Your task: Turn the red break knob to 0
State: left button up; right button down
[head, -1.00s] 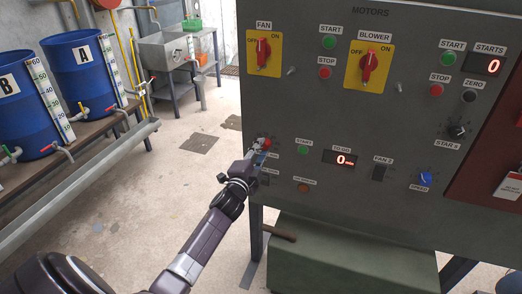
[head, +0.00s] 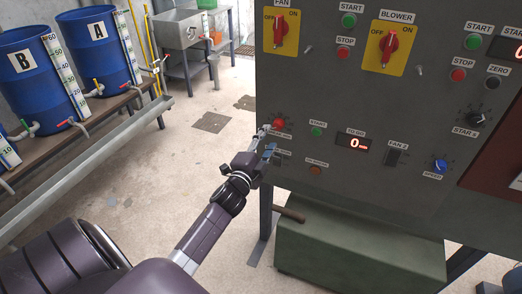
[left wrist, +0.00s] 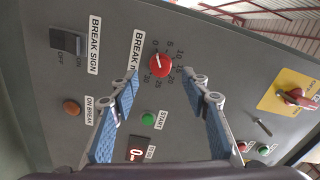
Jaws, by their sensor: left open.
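The red break knob (head: 279,124) is on the grey control panel (head: 340,195), near its lower left edge. In the left wrist view the knob (left wrist: 160,66) shows in full, with a numbered dial around it and a pale mark on its face. I cannot tell for certain which number it points to. My left gripper (head: 267,142) is open, in front of the panel and just below left of the knob. In the left wrist view its blue-padded fingers (left wrist: 160,82) are spread on either side below the knob, with nothing between them. My right gripper is not in view.
A green START button (head: 317,131) and a display (head: 354,143) reading 0 lie right of the knob. The BREAK SIGN switch (left wrist: 68,41) is beside it. Blue barrels (head: 28,68) stand on a bench at left. A green box (head: 360,245) sits below the panel.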

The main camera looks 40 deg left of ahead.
pick_arm(q)
jog(key=v, duration=0.6)
jog(key=shift+d, duration=0.1)
dwell(0.3)
jog(key=s+d+f+n+g+h, duration=0.1)
jog(key=s+d+f+n+g, duration=0.15)
jog(key=f, duration=0.95)
jog(key=s+d+f+n+g+h, duration=0.1)
jog(key=s+d+f+g, duration=0.15)
jog(key=f, duration=1.05)
jog(key=s+d+f+n+g, duration=0.1)
jog(key=s+d+f+g, duration=0.1)
jog(key=s+f, duration=0.45)
jog(key=s+d+f+n+g, duration=0.15)
jog(key=s+f, duration=0.25)
jog(key=f, duration=0.5)
jog(key=s+d+f+n+g, duration=0.1)
jog(key=s+f, duration=0.4)
jog(key=s, duration=0.6)
jog(key=s+d+f+n+g+h, duration=0.1)
jog(key=s+d+f+g, duration=0.3)
jog(key=s, duration=0.7)
jog(key=s+d+f+n+g+h, duration=0.1)
jog(key=s+d+f+g, duration=0.1)
jog(key=s+f, duration=0.6)
jog(key=s+g, duration=0.1)
jog(key=s, duration=0.1)
jog(key=shift+s+d+f, duration=0.25)
jog(key=shift+s+d, duration=0.15)
